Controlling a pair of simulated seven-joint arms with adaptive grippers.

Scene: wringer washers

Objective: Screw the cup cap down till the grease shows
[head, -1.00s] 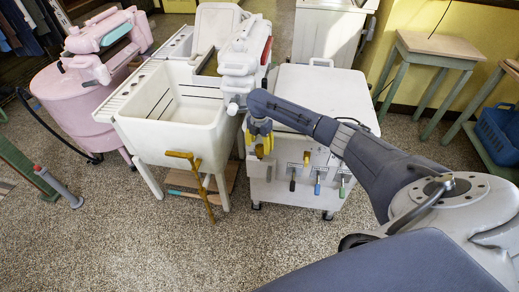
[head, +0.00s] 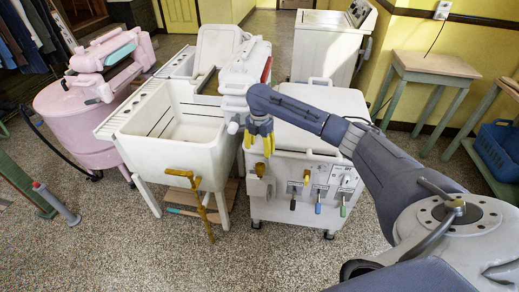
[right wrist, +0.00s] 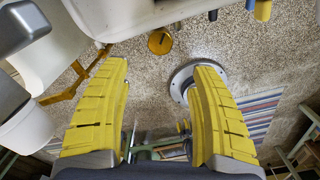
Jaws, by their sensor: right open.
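The cup cap, a small round brass-coloured piece (head: 260,169), is on the front of the white cabinet-shaped washer, near its left corner. It also shows in the right wrist view (right wrist: 160,41), just beyond the fingertips and about midway between them. My right gripper (head: 259,147) has yellow fingers, which hang just above the cap. In the right wrist view its fingers (right wrist: 162,68) are wide apart with nothing between them. I cannot see any grease. My left gripper is not in view.
The white washer (head: 335,102) has several coloured-handled levers on its front, right of the cap. A pink washer (head: 75,125) is farther left.

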